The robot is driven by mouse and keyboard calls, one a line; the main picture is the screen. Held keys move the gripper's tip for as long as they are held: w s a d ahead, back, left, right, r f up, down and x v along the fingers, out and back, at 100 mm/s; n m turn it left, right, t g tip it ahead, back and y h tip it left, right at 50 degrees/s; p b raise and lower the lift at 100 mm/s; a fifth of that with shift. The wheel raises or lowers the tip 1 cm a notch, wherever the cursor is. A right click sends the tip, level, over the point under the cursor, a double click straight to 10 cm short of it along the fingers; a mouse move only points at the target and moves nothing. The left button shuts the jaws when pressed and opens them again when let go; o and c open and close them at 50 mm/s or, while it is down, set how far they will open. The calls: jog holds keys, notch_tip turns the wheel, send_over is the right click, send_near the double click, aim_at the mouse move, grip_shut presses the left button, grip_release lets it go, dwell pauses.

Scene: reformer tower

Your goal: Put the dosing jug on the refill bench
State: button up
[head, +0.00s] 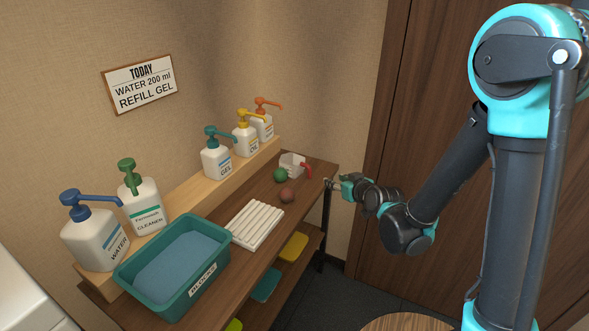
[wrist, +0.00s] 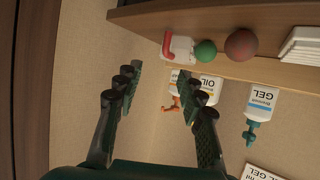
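The dosing jug (head: 292,163) is a small pale, clear vessel with a red handle. It stands at the far right end of the wooden bench (head: 205,308), beside a green ball. In the wrist view, which is turned over, the jug (wrist: 180,47) shows at the upper middle with its red handle to the left. My gripper (head: 340,184) is just off the bench's right end, apart from the jug. In the wrist view my gripper (wrist: 160,82) has its fingers spread with nothing between them. No label marks which surface is the refill bench.
A green ball (head: 280,175) and a brown ball (head: 287,195) lie close to the jug. A white ribbed rack (head: 257,225) and a teal bin (head: 209,291) sit further left. Several pump bottles line the back. A round wooden top (head: 405,323) shows at the bottom edge.

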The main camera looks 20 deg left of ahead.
send_near(311, 172)
jog(key=x, duration=0.3)
jog(key=shift+w+a+r, duration=0.1)
jog(key=shift+w, duration=0.05)
jog(key=shift+x, duration=3.2)
jog(key=shift+c, duration=0.2)
grip_shut()
